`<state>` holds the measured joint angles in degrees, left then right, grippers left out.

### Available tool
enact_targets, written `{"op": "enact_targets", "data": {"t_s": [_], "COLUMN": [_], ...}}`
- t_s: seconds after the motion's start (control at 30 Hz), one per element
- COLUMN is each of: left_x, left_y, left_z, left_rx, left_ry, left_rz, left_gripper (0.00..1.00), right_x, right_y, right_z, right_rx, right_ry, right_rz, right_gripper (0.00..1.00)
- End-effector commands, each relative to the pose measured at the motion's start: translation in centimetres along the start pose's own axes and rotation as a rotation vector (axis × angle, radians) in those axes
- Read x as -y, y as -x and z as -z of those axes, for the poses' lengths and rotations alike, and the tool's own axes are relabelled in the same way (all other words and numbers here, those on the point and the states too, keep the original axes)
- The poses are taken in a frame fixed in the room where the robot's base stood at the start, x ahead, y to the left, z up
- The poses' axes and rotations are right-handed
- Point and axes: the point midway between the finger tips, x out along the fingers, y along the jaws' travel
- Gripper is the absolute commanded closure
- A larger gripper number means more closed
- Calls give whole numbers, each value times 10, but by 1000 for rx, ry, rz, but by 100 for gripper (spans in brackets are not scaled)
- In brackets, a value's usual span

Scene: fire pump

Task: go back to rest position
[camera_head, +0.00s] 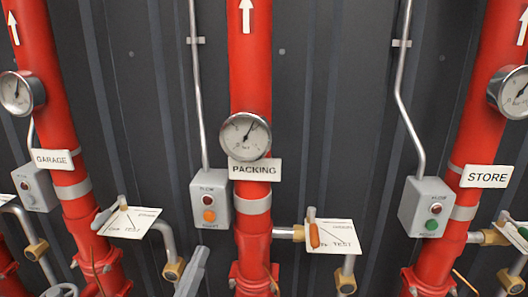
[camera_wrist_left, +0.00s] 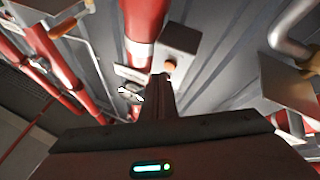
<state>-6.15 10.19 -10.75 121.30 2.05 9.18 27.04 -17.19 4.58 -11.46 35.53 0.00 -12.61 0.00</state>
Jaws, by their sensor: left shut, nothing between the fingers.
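My left gripper (camera_head: 193,270) pokes up from the bottom edge in the head view, a narrow grey shape left of the PACKING pipe. In the left wrist view its fingers (camera_wrist_left: 161,92) are together and hold nothing. They point up towards a grey control box (camera_wrist_left: 178,50) with an orange button. In the head view the PACKING control box (camera_head: 210,199) has a dark red lamp above an orange button. The gripper is below this box and appears apart from it. My right gripper is in neither view.
Red pipes labelled GARAGE (camera_head: 52,159), PACKING (camera_head: 254,169) and STORE (camera_head: 487,177) stand before a dark ribbed wall, each with a gauge. The STORE box (camera_head: 427,207) has a green button. Test valves with plates (camera_head: 330,237) jut out between the pipes.

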Motion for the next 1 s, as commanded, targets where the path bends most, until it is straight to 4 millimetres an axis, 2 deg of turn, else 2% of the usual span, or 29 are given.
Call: {"op": "enact_targets", "data": {"t_s": [0.17, 0.27, 0.37, 0.53, 0.7, 0.8, 1.0], "left_x": [18, 28, 37, 43, 40, 35, 25], "left_y": [35, 66, 104, 181, 266, 306, 362], "left_z": [-48, -76, -101, -133, -147, -147, -141], "left_rx": [248, 416, 590, 895, 1198, 1336, 1530], "left_ry": [-55, -91, -126, -173, -208, -218, -223], "left_rz": [128, 200, 265, 354, 413, 431, 449], "left_gripper": [100, 100, 100, 100, 100, 100, 100], "right_x": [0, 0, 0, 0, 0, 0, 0], "right_y": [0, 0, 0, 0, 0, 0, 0], "right_z": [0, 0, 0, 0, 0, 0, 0], "right_rx": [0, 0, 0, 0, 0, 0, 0], "right_ry": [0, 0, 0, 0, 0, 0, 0], "right_rz": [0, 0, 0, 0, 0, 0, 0], "right_gripper": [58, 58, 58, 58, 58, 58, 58]}}
